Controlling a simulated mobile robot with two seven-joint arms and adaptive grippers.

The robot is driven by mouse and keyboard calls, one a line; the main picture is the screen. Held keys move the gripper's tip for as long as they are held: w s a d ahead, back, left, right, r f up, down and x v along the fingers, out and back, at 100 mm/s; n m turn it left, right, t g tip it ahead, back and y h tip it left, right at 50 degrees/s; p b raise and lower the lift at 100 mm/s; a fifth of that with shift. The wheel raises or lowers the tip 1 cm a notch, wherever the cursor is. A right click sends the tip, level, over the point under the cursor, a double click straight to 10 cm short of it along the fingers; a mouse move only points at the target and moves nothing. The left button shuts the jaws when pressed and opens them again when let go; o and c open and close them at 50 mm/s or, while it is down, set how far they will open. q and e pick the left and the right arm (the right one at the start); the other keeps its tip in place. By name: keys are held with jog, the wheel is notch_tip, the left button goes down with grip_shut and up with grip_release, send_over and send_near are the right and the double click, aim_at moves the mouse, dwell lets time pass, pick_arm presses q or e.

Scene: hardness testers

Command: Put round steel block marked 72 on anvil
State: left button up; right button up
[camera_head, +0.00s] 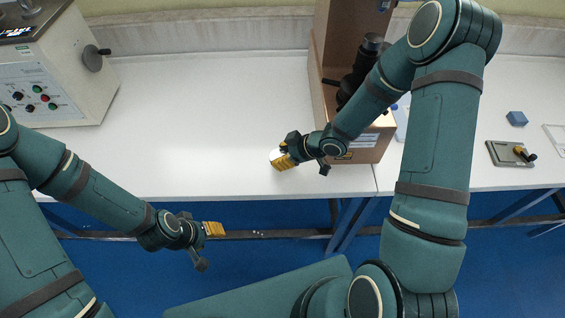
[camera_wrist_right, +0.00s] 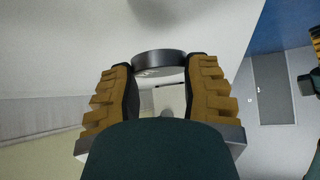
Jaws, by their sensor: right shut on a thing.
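My right gripper (camera_head: 281,158) is over the white table's front part, left of the brown tester. In the right wrist view the right gripper (camera_wrist_right: 165,85) is shut on a round steel block (camera_wrist_right: 160,60), a dark grey disc held between the ends of its yellow fingers. No number on it can be read. The brown hardness tester (camera_head: 358,150) has black parts (camera_head: 362,68) in its opening. I cannot make out its anvil clearly; my right arm covers part of it. My left gripper (camera_head: 214,229) is in front of the table edge, and its finger gap cannot be made out.
A beige tester (camera_head: 52,85) with buttons and a knob stands at the back left. The white table (camera_head: 210,100) is bare between the two testers. At the right are a small blue block (camera_head: 517,118) and a grey plate with a handle (camera_head: 508,153).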

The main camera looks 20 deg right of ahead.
notch_tip(320, 180, down, 3)
jog(key=shift+f+b, duration=0.15)
jog(key=shift+b, duration=0.25)
jog(key=shift+f, duration=0.1)
jog(key=o, duration=1.2)
